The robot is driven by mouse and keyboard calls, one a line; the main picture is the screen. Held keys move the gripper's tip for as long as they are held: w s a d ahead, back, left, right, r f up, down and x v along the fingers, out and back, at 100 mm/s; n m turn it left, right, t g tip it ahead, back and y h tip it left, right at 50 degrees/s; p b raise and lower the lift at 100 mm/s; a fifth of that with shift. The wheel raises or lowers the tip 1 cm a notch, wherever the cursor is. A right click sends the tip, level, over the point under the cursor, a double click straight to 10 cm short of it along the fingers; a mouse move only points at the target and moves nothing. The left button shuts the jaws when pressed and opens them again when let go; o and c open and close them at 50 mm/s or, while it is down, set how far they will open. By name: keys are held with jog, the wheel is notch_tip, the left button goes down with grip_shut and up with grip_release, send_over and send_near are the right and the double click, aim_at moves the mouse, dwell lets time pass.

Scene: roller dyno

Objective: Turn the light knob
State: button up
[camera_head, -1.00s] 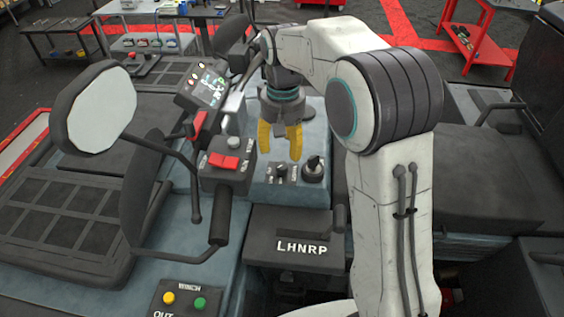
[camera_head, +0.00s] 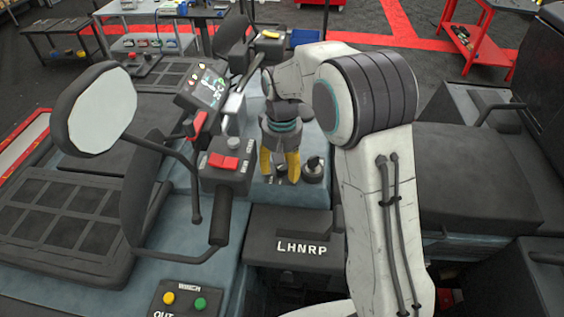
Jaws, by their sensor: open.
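Two dark controls sit side by side on the blue-grey panel of the vehicle. The left control (camera_head: 279,174) is small and mostly hidden behind and between my fingers. The right knob (camera_head: 313,168) is round and black with a raised handle, and it stands just right of my right finger. Their labels are too small to read, so I cannot tell which one is the light knob. My gripper (camera_head: 280,178) points down with its yellow fingers apart, around or just in front of the left control. I cannot tell whether the fingers touch it.
A grey switch box (camera_head: 228,165) with a red rocker and the handlebar stand close on the left. A mirror (camera_head: 98,108) is farther left. The LHNRP shifter panel (camera_head: 300,248) lies below. A winch panel (camera_head: 184,298) with yellow and green buttons is at the bottom left.

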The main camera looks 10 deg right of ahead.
grip_shut()
dwell(0.5)
jog(key=n, duration=0.4)
jog(key=shift+n, duration=2.3)
jog(key=shift+s+n, duration=0.1)
jog(key=shift+n, duration=0.2)
